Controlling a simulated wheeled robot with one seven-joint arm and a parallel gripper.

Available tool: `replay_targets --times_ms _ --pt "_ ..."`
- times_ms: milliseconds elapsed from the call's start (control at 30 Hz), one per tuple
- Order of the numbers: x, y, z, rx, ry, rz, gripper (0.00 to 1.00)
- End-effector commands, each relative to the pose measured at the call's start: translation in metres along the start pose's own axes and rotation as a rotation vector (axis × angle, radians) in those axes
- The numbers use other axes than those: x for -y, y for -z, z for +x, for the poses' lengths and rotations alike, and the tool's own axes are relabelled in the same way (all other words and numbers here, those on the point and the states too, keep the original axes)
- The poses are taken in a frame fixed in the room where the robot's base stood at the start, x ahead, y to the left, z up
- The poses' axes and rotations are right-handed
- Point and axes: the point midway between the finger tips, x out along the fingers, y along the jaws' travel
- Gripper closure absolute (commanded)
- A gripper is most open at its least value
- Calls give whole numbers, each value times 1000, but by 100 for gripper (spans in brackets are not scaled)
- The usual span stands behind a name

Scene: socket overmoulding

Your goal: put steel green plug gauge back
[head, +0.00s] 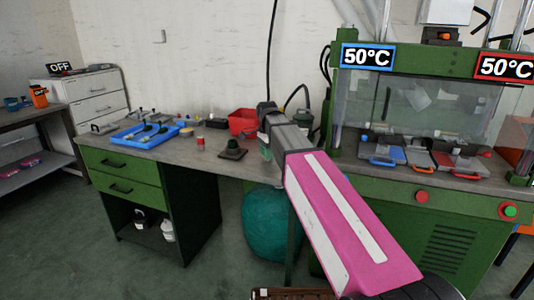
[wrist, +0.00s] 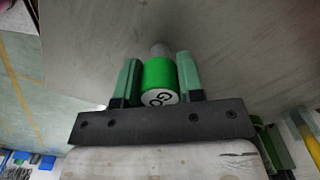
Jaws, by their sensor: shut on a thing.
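The green plug gauge (wrist: 158,78) is between the two green fingers of my gripper (wrist: 158,62) in the wrist view. Its white end, marked "GO", faces the camera, and a grey steel tip shows at its far end. My gripper is shut on its green body. In the head view my gripper (head: 265,152) hangs at the front edge of the grey workbench (head: 210,165), right of a black square-based block (head: 232,150). The gauge cannot be made out in the head view.
A blue tray (head: 125,139) with dark parts lies on the bench's left. A small red can (head: 200,143) and a red bin (head: 242,122) stand nearer my gripper. A green press (head: 430,62) with moulds stands at right. Some bench front is bare.

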Motion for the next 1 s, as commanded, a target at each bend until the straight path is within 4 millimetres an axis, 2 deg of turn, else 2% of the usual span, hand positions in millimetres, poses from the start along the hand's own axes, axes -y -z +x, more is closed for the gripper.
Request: replay_targets --times_ms 133,167,233,533,667,767,1000 --pt "0 0 3 0 0 0 92" --pt "0 0 3 0 0 0 62" --pt "0 0 3 0 0 0 39" --pt "0 0 2 0 0 0 39" --pt "0 0 -5 0 0 0 39" --pt "1 0 -16 0 2 0 39" --pt "1 0 -58 0 2 0 39"
